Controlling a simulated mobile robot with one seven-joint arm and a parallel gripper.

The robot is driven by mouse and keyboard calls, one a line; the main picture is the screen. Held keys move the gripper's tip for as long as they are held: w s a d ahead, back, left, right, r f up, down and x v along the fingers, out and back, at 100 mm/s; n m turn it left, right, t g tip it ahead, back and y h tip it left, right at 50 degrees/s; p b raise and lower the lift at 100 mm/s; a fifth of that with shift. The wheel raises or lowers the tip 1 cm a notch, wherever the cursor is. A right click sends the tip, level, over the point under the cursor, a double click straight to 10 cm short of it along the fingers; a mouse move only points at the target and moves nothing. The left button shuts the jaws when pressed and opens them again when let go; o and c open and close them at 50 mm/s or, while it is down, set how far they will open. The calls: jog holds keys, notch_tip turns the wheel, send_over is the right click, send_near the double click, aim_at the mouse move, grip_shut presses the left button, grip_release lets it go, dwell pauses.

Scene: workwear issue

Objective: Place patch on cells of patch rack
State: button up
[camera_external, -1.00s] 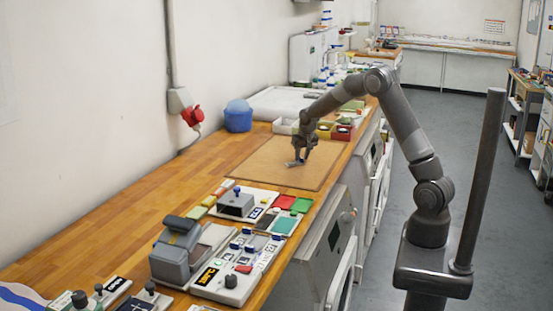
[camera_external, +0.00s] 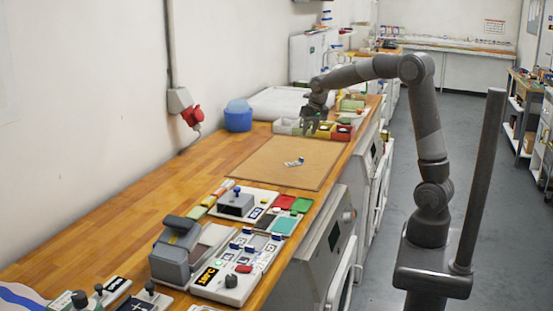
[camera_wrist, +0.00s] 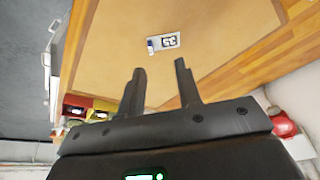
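A small white patch (camera_external: 294,162) with dark and blue marks lies on the brown mat (camera_external: 262,165). In the wrist view the patch (camera_wrist: 170,41) shows a dark print, beyond my fingertips and apart from them. My gripper (camera_external: 314,122) is above the row of coloured cells behind the mat, which looks like the patch rack (camera_external: 343,132). In the wrist view my gripper (camera_wrist: 160,64) has its two fingers apart with nothing between them. The rack (camera_wrist: 75,106) shows red and yellow cells at the lower left there, partly hidden by my gripper.
A grey press (camera_external: 178,252) and boards with coloured pads stand on the near bench. A pale tray (camera_external: 280,102) lies behind the rack. The wooden bench left of the mat is clear.

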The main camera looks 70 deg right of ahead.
jog(key=s+a+r+n+t, duration=0.1)
jog(key=s+a+r+n, duration=0.1)
jog(key=s+a, duration=0.7)
jog(key=s+a+r+n+t+y, duration=0.1)
jog(key=s+a+r+n, duration=0.2)
jog(key=s+a, duration=0.7)
jog(key=shift+s+a+n+y, duration=0.2)
jog(key=shift+s+n+y, duration=0.15)
jog(key=shift+s, duration=0.4)
jog(key=shift+o, duration=0.2)
jog(key=s+a+f+n, duration=0.2)
jog(key=s+a, duration=0.1)
jog(key=s, duration=0.3)
jog(key=shift+s+f+t, duration=0.15)
jog(key=shift+s+t, duration=0.15)
jog(key=shift+s, duration=0.05)
jog(key=shift+o, duration=0.4)
jog(key=shift+s+a+f, duration=0.15)
jog(key=shift+s+a, duration=0.05)
jog(key=shift+s, duration=0.05)
